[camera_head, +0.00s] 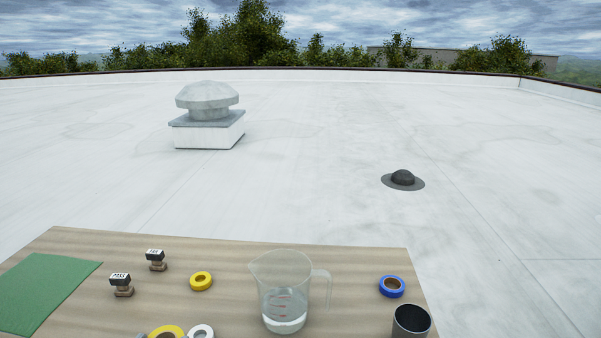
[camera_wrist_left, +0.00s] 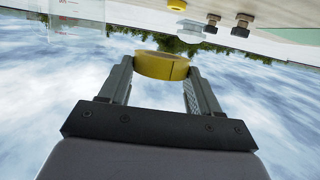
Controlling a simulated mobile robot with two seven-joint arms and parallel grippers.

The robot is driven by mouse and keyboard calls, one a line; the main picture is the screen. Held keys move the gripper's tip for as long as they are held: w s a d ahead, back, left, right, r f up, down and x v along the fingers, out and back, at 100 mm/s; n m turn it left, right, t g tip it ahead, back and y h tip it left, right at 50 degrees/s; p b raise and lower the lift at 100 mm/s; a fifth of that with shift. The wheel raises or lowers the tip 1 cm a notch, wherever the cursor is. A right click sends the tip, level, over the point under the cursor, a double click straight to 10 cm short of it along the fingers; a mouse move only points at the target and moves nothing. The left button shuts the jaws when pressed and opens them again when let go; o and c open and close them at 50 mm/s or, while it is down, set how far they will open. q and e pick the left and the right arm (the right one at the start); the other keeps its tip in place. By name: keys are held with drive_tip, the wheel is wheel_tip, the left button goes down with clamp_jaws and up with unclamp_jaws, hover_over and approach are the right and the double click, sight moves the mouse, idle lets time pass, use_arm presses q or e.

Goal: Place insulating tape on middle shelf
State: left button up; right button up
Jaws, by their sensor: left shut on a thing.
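My left gripper (camera_wrist_left: 161,66) is shut on a yellow tape roll (camera_wrist_left: 162,66), held between its two fingertips in the left wrist view. A yellow roll (camera_head: 165,332), apparently the same one, is cut off by the bottom edge of the head view. Another yellow tape roll (camera_head: 201,281) lies flat on the table, and a blue tape roll (camera_head: 391,286) lies near the table's right edge. No shelf shows in either view. My right gripper is not in view.
The wooden table (camera_head: 225,250) also holds a clear jug (camera_head: 284,295) with liquid, a dark cup (camera_head: 411,321), a white roll (camera_head: 201,331), a PASS stamp (camera_head: 121,284), another stamp (camera_head: 156,260) and a green mat (camera_head: 45,288). A roof vent (camera_head: 208,116) stands beyond on open roof.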

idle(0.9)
use_arm(q)
drive_tip(key=w+a+r, duration=0.3)
drive_tip(key=w+a, duration=0.3)
drive_tip(key=w, duration=0.1)
wheel_tip(320, 180, up, 5)
drive_tip(key=n+y, duration=0.1)
drive_tip(key=y, duration=0.1)
hover_over(134, 332)
drive_tip(key=s+d, duration=0.2)
drive_tip(key=shift+a+r+b, duration=0.1)
drive_tip(key=shift+a+b, duration=0.1)
drive_tip(key=shift+b, duration=0.1)
wheel_tip(134, 332, down, 15)
drive_tip(key=shift+f+b, duration=0.2)
drive_tip(key=shift+b, duration=0.95)
drive_tip(key=shift+f, duration=2.15)
drive_tip(key=shift+f, duration=0.15)
